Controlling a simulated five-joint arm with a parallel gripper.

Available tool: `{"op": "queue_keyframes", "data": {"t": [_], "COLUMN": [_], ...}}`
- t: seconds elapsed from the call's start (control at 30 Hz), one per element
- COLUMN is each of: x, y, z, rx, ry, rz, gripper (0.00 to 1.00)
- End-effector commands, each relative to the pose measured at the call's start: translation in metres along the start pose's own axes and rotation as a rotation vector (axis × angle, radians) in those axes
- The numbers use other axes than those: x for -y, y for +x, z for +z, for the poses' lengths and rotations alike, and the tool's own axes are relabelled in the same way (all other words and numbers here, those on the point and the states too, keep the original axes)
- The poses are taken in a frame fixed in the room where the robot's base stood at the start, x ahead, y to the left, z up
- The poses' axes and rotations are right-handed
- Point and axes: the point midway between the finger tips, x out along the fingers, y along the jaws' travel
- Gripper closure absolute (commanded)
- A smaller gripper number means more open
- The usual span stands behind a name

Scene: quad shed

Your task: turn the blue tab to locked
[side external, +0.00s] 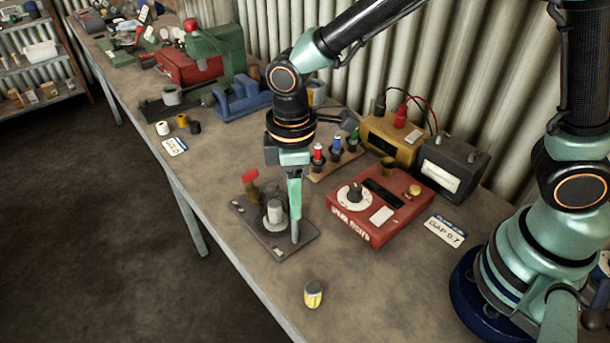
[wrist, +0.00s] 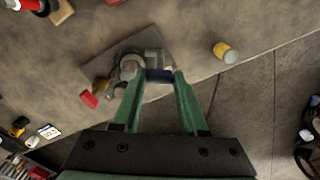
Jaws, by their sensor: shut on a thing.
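The blue tab (wrist: 160,76) shows dark blue between my two green fingertips in the wrist view. My gripper (wrist: 162,80) is shut on it, with a finger at each end. In the side external view my gripper (side external: 295,212) points down over the right part of a dark metal plate (side external: 262,238). The blue tab is hidden behind the finger there. I cannot read any locked mark or the tab's angle against one. A grey cylinder (side external: 274,212) and a red-topped lever (side external: 250,180) stand on the plate, left of my gripper.
A red box with a dial (side external: 362,221) stands to the right of the plate. A wooden rack (side external: 330,168) with coloured plugs is behind. Bench between plate and knob is clear.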

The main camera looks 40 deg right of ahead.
Motion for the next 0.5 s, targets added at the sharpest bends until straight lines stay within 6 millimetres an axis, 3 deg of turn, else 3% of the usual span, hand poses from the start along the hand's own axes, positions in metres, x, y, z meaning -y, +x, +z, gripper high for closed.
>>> {"op": "queue_keyframes", "data": {"t": [0.5], "x": [-0.0002], "y": [-0.0012], "z": [-0.0004], "rx": [-0.001], "ry": [-0.428], "rz": [0.001], "gripper": [1.0]}}
